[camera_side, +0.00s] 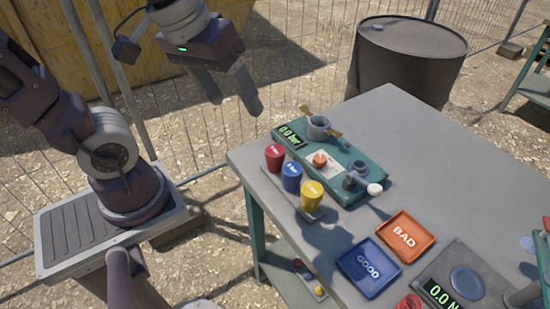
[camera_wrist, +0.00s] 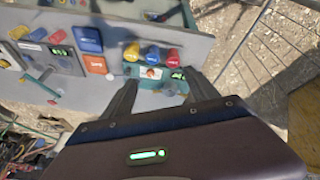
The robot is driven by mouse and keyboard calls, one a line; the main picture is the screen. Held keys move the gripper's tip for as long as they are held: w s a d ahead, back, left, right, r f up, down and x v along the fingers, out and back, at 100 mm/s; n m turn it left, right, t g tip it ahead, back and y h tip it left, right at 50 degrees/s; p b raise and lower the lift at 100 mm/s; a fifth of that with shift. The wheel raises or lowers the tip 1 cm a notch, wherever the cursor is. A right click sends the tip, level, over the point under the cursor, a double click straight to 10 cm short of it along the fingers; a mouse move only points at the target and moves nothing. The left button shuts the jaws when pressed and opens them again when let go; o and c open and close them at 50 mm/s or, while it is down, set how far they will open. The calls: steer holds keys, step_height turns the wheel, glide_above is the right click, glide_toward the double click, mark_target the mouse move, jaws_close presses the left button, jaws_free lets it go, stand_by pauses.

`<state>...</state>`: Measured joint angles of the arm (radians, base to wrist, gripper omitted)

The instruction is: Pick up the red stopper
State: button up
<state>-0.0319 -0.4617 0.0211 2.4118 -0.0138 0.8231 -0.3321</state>
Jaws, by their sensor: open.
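The red stopper (camera_side: 275,156) stands upright at the left end of a row in the side view, beside a blue stopper (camera_side: 291,176) and a yellow stopper (camera_side: 312,194). The red stopper also shows in the wrist view (camera_wrist: 173,54), at the right of the row. My gripper (camera_side: 234,106) is open and empty, in the air above and to the left of the red stopper, well apart from it. In the wrist view its two fingers (camera_wrist: 159,80) spread below the row.
A teal device (camera_side: 372,172) with a display, an orange knob and metal fittings sits right behind the stoppers. A blue GOOD tray (camera_side: 345,270) and an orange BAD tray (camera_side: 381,237) lie nearer the front. The table's right rear (camera_side: 430,130) is clear. A dark barrel (camera_side: 405,70) stands behind.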

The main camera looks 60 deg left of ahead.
steer(key=w+a+f+n+g, duration=0.1)
steer(key=w+f+n, duration=0.2)
steer(key=w+n, duration=0.15)
steer(key=n+g, duration=0.3)
steer(key=n, duration=0.6)
glide_above(275, 150)
steer(key=f, duration=1.2)
steer(key=shift+w+a+f, duration=0.1)
steer(key=shift+a+f, duration=0.1)
steer(key=shift+f, duration=0.2)
steer(key=f, duration=0.6)
steer(key=shift+d+f, duration=0.25)
steer(key=shift+c, duration=0.5)
steer(key=shift+r, duration=0.1)
jaws_close()
